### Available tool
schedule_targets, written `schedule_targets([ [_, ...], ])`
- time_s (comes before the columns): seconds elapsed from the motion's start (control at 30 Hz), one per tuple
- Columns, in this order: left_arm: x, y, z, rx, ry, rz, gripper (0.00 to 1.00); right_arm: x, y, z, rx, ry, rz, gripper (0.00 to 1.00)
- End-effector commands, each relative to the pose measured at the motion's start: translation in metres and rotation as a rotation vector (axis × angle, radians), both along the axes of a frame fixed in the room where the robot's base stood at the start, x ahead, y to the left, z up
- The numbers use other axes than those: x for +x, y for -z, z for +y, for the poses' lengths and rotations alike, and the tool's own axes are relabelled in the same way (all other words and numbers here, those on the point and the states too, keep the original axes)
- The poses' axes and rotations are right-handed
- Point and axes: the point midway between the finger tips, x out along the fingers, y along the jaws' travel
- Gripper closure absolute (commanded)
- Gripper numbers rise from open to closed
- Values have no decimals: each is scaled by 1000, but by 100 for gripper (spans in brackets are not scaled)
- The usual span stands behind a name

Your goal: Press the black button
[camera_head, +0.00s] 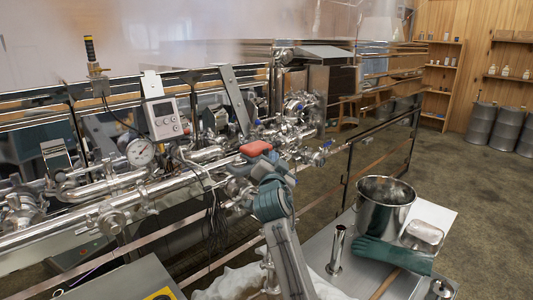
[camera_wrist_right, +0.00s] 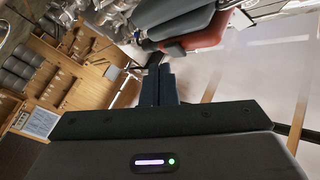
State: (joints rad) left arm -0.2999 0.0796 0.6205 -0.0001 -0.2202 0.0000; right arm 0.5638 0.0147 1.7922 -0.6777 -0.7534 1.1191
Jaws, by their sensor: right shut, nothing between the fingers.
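A small grey control box (camera_head: 163,118) with a display and small buttons stands upright above the pipes, left of centre in the head view. I cannot clearly make out which button is black. My right gripper (camera_head: 243,172) reaches in over the pipes from below, to the right of and lower than the box, apart from it. In the right wrist view its fingers (camera_wrist_right: 160,84) are together and empty. A red and dark grey part (camera_head: 256,148) is close by the gripper; it also shows beyond the fingers in the wrist view (camera_wrist_right: 205,37). My left gripper is out of view.
A round dial gauge (camera_head: 141,152) sits left below the box among steel pipes and valves. A slanted metal plate (camera_head: 236,98) rises to its right. A steel pot (camera_head: 383,203) and a green glove (camera_head: 392,254) are on the table at right.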

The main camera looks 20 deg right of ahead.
Motion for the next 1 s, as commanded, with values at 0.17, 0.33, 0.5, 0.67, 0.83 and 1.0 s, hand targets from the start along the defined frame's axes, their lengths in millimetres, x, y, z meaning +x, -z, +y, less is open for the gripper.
schedule_targets([
  [0.17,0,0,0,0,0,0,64,0,0,0,0,0,0,100],
  [0.33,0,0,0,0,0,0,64,0,0,0,0,0,0,100],
  [0.5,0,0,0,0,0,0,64,0,0,0,0,0,0,100],
  [0.67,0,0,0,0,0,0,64,0,0,0,0,0,0,100],
  [0.83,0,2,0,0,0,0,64,1,0,0,0,0,0,100],
  [1.0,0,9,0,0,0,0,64,6,2,2,1,0,0,100],
])
